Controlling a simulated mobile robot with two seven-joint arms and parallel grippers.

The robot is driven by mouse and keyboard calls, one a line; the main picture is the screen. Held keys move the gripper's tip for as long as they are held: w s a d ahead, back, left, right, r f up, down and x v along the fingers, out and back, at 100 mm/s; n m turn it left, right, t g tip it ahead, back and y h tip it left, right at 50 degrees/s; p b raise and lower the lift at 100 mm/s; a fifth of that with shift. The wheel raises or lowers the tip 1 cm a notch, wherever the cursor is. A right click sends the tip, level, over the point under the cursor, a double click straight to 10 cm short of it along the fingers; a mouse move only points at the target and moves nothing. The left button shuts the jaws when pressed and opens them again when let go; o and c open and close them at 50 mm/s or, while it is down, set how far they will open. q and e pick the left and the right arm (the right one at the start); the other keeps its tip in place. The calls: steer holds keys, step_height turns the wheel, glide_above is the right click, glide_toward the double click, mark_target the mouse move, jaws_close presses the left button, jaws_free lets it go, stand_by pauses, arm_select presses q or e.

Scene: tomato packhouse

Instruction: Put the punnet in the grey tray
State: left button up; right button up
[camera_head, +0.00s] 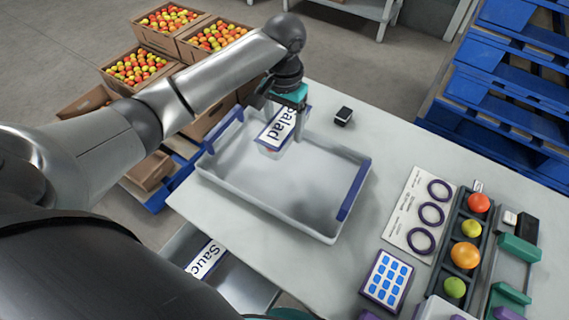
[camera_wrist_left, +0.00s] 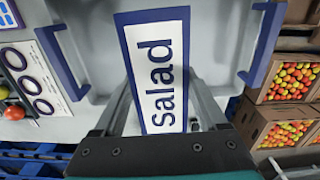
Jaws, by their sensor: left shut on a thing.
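The punnet (camera_head: 270,143) is a clear box with a white, blue-edged label reading "Salad"; the label (camera_wrist_left: 155,68) fills the middle of the left wrist view. My left gripper (camera_head: 290,104) is shut on it from above, with its fingers (camera_wrist_left: 164,112) on either side. The grey tray (camera_head: 275,215) is a shallow, pale box with blue bars at its two ends, on the table. The punnet hangs over the tray's far left part; I cannot tell whether it touches the tray floor. The rest of the tray is empty. My right gripper is not in view.
A small black box (camera_head: 343,116) stands behind the tray. To the right are a card with purple rings (camera_head: 421,212), a dark rack of fruit (camera_head: 448,271) and a blue-squared pad (camera_head: 387,281). A "Sauce" label (camera_head: 206,259) shows below the table's left edge. Tomato crates stand beyond.

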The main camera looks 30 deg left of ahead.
arm_select(q)
steer(key=b, duration=0.2)
glide_above(284, 169)
step_height(284, 169, down, 9)
steer(key=shift+f, duration=0.1)
step_height(284, 169, down, 4)
steer(key=shift+f+b, duration=0.1)
steer(key=shift+b, duration=0.85)
steer(key=o, duration=1.1)
steer(key=shift+c, duration=0.2)
steer(key=o, duration=0.3)
steer(key=shift+o, duration=0.2)
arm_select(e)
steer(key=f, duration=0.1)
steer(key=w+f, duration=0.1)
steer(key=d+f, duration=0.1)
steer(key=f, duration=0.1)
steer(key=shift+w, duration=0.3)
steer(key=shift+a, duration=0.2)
